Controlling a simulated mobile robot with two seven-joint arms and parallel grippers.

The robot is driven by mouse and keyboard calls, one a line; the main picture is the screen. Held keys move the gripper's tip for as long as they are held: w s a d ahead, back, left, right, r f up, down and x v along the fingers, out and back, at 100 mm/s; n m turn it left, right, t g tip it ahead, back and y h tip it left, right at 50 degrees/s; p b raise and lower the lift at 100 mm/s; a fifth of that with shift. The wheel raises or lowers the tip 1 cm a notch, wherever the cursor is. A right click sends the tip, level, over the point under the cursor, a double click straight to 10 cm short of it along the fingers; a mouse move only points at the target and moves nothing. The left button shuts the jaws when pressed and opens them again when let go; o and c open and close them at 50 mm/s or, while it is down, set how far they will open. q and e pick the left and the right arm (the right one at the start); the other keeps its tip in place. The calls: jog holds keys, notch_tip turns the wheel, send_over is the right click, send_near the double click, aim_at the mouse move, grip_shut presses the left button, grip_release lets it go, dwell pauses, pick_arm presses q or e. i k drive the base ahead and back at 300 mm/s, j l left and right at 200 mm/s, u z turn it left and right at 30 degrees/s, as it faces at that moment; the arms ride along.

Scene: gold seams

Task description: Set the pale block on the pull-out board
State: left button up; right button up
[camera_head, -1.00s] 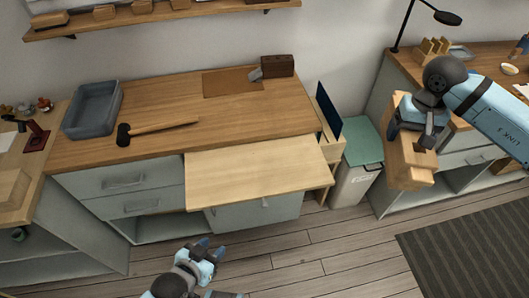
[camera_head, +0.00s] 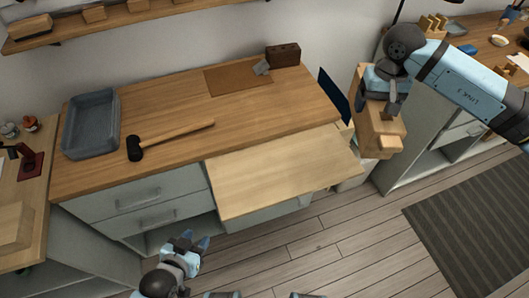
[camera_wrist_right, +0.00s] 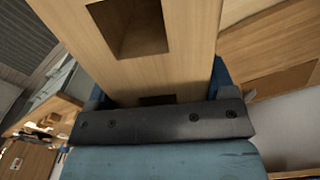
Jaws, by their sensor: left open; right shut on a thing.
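The pale block (camera_head: 375,136), a light wooden piece, is held by my right gripper (camera_head: 382,98) in the air, just right of the pull-out board in the head view. The right wrist view shows the pale block (camera_wrist_right: 190,70) close up between the fingers, with a square dark opening in its face. The pull-out board (camera_head: 280,178) is a bare, light wooden slab sticking out from the front of the workbench. My left gripper (camera_head: 196,243) is open and empty, low in front of the bench drawers.
The workbench top (camera_head: 210,165) carries a mallet (camera_head: 170,140), a grey tray (camera_head: 92,125), a brown mat (camera_head: 238,79) and a dark brown block (camera_head: 283,55). A dark blue panel (camera_head: 333,96) stands at the bench's right end. A second bench (camera_head: 440,125) is at the right.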

aim_at(280, 160)
jog(key=i+j, duration=0.1)
jog(key=j, duration=0.6)
jog(key=i+j, duration=0.1)
jog(key=j, duration=0.6)
